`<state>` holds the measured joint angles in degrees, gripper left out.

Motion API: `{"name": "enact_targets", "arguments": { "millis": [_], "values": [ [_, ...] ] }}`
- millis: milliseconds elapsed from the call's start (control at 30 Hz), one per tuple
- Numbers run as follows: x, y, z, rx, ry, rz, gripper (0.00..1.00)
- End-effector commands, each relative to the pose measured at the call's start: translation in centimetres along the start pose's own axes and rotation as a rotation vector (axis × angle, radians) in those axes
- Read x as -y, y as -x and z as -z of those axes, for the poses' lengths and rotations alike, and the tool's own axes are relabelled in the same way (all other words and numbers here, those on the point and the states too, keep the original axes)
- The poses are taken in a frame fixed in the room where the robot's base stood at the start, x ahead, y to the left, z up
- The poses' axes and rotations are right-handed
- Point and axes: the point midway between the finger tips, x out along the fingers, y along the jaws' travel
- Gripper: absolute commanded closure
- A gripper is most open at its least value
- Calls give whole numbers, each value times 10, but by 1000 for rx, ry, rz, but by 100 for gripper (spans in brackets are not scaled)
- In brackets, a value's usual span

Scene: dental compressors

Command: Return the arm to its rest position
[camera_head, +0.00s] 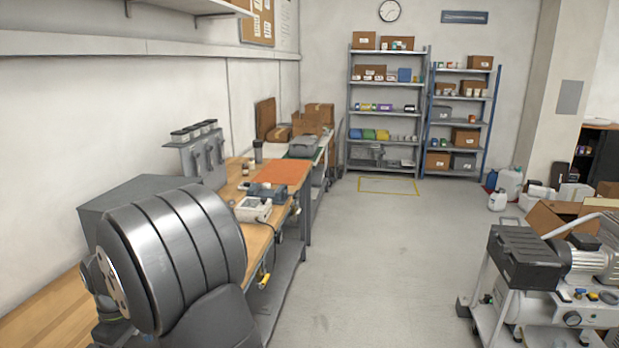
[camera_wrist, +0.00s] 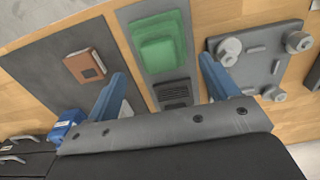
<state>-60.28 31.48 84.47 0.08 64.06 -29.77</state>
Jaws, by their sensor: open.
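My gripper (camera_wrist: 163,68) shows in the wrist view with its two blue fingers spread wide apart. Nothing is held between them. Beyond the fingers is a wooden bench top (camera_wrist: 215,14). A green stepped block (camera_wrist: 160,45) on a grey panel appears in the gap between the fingers, and I see no contact with it. In the head view a large grey rounded link of my arm fills the lower left, and my gripper cannot be made out there.
The wrist view shows a brown box (camera_wrist: 85,66) on a dark mat and a grey plate (camera_wrist: 254,60) with round knobs. In the head view, a workbench (camera_head: 232,190) runs along the left wall, and a loaded cart (camera_head: 525,262) stands right. The floor (camera_head: 375,250) between is clear.

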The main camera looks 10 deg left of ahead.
Motion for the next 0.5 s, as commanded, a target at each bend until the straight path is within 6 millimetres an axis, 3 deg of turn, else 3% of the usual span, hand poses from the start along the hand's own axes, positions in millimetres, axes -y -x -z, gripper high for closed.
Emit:
{"name": "enact_targets", "arguments": {
  "millis": [367,500],
  "values": [
    [0,-78,-1,4,0,2,20],
    [-1,-48,1,-6,0,-3,20]
  ]
}}
